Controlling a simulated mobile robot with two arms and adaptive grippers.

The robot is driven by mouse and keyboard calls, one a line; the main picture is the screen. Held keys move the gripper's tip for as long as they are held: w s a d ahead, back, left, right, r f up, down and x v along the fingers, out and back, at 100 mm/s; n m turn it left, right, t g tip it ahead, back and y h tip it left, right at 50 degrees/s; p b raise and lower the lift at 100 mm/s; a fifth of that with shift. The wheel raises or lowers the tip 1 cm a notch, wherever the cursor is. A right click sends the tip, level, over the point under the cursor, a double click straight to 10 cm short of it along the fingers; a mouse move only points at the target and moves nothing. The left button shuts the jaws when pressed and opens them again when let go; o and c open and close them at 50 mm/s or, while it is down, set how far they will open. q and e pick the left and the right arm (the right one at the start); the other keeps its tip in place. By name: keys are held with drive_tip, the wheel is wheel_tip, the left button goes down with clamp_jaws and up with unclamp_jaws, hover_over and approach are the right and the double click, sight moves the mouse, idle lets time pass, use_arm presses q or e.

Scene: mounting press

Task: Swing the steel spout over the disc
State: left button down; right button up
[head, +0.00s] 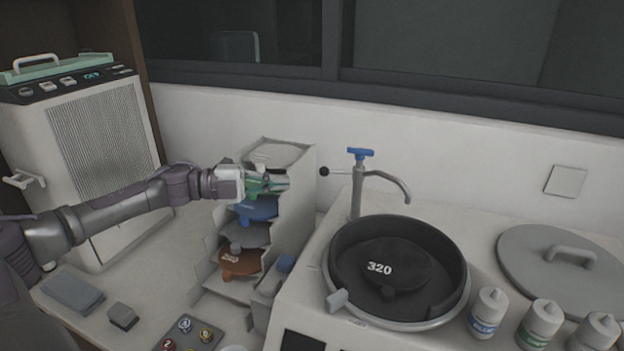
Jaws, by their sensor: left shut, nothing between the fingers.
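The steel spout (382,181) rises from a post with a blue handle (361,153) behind the round bowl. Its curved tip points right and down, above the bowl's back right rim. A thin rod with a black ball (324,171) sticks out left from the post. The dark disc (405,262), marked 320, lies inside the black bowl (343,247). My left gripper (284,184) is shut and empty, left of the black ball and apart from it, in front of the shelf rack. My right gripper is not in view.
A rack (298,205) with coloured discs on its shelves stands left of the bowl. Several bottles (488,312) stand at the front right. A grey lid (560,275) lies on the right. A white machine (105,135) stands at the left.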

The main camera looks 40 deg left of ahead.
use_arm(q)
drive_tip(key=w+d+f+p, duration=0.1)
drive_tip(key=w+d+p, duration=0.2)
drive_tip(key=w, duration=0.5)
drive_tip(key=shift+p, duration=0.7)
drive_tip(key=shift+d, duration=0.1)
